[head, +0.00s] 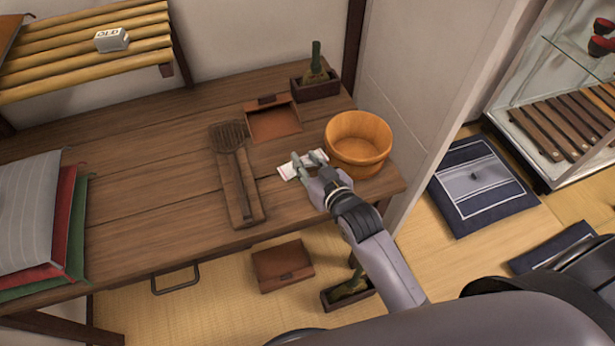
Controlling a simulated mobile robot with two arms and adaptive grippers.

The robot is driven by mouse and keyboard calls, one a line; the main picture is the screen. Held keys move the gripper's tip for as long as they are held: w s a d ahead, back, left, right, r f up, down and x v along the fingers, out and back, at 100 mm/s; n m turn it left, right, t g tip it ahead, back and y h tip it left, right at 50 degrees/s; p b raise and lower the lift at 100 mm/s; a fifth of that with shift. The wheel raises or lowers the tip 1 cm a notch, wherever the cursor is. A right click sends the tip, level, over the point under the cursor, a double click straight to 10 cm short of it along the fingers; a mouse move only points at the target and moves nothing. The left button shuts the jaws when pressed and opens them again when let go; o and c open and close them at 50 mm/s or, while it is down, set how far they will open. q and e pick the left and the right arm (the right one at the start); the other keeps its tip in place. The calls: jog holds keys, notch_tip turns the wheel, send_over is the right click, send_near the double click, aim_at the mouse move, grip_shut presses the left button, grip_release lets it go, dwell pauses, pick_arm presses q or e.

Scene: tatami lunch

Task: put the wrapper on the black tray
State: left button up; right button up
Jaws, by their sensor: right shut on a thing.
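The white wrapper (288,171), a small flat piece, is at the front right part of the wooden table. My right gripper (306,166) is shut on it, and its fingers cover the wrapper's middle. Whether the wrapper still touches the table top is hard to tell. I see no clearly black tray in the head view. My left gripper is not in view.
A wooden tub (358,140) stands close to the right of my right gripper. A reddish-brown tray (274,122) and a small planter box (316,86) lie behind it. A wooden fork-like tool (238,180) lies to its left. Folded cushions (35,215) fill the left end.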

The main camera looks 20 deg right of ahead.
jog(key=shift+f, duration=0.9)
notch_tip(320, 180, down, 4)
jog(key=shift+r+b, duration=0.25)
jog(key=shift+b, duration=0.1)
jog(key=shift+f, duration=0.45)
jog(key=o, duration=0.6)
jog(key=shift+c, duration=0.2)
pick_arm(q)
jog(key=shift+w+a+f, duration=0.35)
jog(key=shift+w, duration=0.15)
pick_arm(e)
jog(key=shift+o, duration=1.1)
